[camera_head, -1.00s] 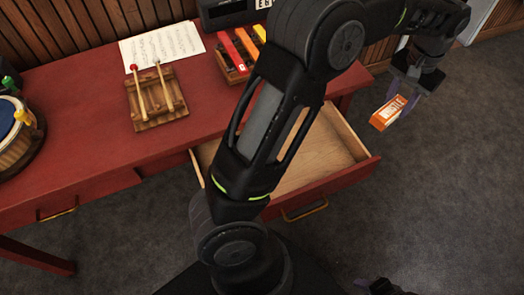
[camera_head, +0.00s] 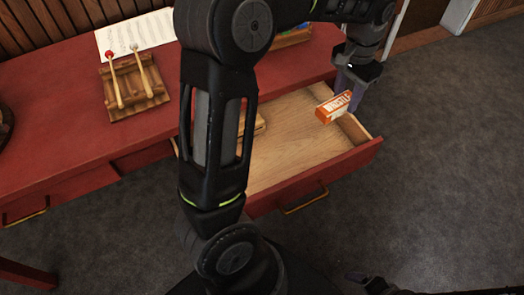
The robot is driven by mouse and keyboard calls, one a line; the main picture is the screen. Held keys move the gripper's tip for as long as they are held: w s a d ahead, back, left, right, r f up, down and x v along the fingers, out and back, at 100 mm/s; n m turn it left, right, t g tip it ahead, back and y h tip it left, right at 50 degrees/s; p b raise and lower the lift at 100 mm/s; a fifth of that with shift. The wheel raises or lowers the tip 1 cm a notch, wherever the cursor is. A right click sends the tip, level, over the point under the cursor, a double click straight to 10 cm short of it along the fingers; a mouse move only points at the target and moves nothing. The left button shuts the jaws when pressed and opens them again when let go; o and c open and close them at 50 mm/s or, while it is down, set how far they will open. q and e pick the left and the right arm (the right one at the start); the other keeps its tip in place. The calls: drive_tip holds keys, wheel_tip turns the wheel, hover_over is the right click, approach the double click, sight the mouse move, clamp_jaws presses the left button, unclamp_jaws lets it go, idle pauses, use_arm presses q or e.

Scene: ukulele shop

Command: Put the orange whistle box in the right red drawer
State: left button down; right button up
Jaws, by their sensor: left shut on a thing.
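The orange and white whistle box (camera_head: 333,107) is held in my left gripper (camera_head: 346,98), whose fingers are shut on it. The box is tilted, with its lettering facing up. It shows over the back right part of the open right red drawer (camera_head: 335,166), near its right wall. I cannot tell how high above the drawer floor it is. The drawer is pulled out and its pale wooden floor is mostly bare. My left arm hides its left part. Part of my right gripper (camera_head: 372,284) shows at the bottom edge; its fingers are unclear.
A wooden thing (camera_head: 260,126) shows beside my arm at the drawer's left. On the red table (camera_head: 60,130) stand a wooden rack (camera_head: 133,92) with two mallets and a music sheet (camera_head: 140,30). A shut drawer (camera_head: 25,208) is at left. Grey floor is free at right.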

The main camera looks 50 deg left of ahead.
drive_tip(key=shift+o, duration=0.5)
wheel_tip(320, 180, down, 9)
drive_tip(key=b, duration=0.6)
use_arm(q)
drive_tip(key=s+a+f+m, duration=0.1)
drive_tip(key=s+a+f, duration=0.3)
drive_tip(key=f, duration=0.4)
drive_tip(key=shift+s+a+m, duration=0.15)
drive_tip(key=shift+s+m, duration=0.15)
drive_tip(key=shift+s, duration=0.45)
use_arm(e)
drive_tip(key=shift+r, duration=0.2)
use_arm(q)
drive_tip(key=b, duration=0.1)
hover_over(308, 148)
drive_tip(key=shift+a+f, duration=0.1)
drive_tip(key=shift+f, duration=2.4)
use_arm(e)
drive_tip(key=shift+f, duration=0.55)
use_arm(q)
drive_tip(key=shift+f+b, duration=0.55)
drive_tip(key=shift+f, duration=1.9)
use_arm(e)
drive_tip(key=shift+f, duration=0.5)
use_arm(q)
drive_tip(key=shift+f, duration=0.1)
use_arm(e)
drive_tip(key=shift+f, duration=0.1)
